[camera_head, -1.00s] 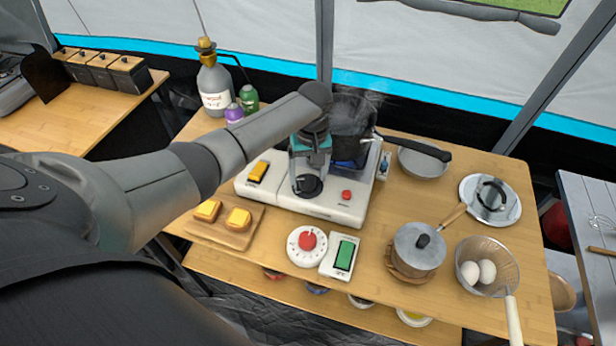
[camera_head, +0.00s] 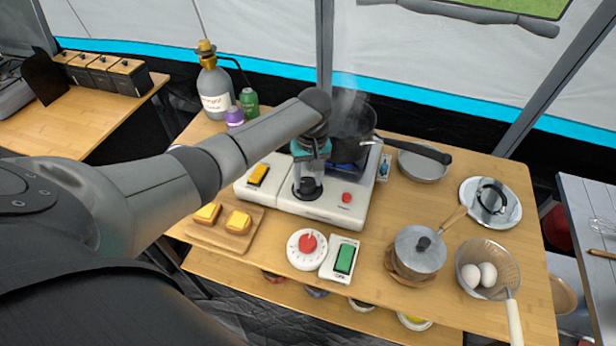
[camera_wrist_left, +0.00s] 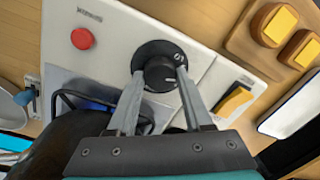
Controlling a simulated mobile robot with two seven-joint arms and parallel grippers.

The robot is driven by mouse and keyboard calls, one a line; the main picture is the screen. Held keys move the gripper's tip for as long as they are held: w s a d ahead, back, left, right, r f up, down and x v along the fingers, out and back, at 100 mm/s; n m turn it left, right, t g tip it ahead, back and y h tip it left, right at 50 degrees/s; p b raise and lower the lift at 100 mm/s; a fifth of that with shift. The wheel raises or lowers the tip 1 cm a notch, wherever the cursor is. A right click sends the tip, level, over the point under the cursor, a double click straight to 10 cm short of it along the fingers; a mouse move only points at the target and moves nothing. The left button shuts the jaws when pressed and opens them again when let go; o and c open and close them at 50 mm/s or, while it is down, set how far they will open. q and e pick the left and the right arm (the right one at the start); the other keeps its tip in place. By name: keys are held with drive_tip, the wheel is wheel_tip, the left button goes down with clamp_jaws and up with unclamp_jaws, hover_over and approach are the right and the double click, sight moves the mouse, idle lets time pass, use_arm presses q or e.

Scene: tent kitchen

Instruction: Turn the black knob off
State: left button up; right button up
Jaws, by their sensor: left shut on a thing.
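The black knob (camera_head: 309,187) sits on the front of the white stove panel (camera_head: 334,207). My left gripper (camera_head: 308,170) comes down on it from above. In the left wrist view the two fingers of my left gripper (camera_wrist_left: 158,84) are shut on the black knob (camera_wrist_left: 160,72), one on each side. A white mark shows on the knob's face. My right gripper is not in view.
A red button (camera_head: 346,197) and a yellow switch (camera_head: 258,174) flank the knob. A dark steaming pot (camera_head: 350,120) stands behind it on the stove. Bread slices, a red-dial timer (camera_head: 307,249) and a lidded pot (camera_head: 419,250) stand in front and right.

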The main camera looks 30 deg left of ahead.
use_arm(q)
clamp_jaws()
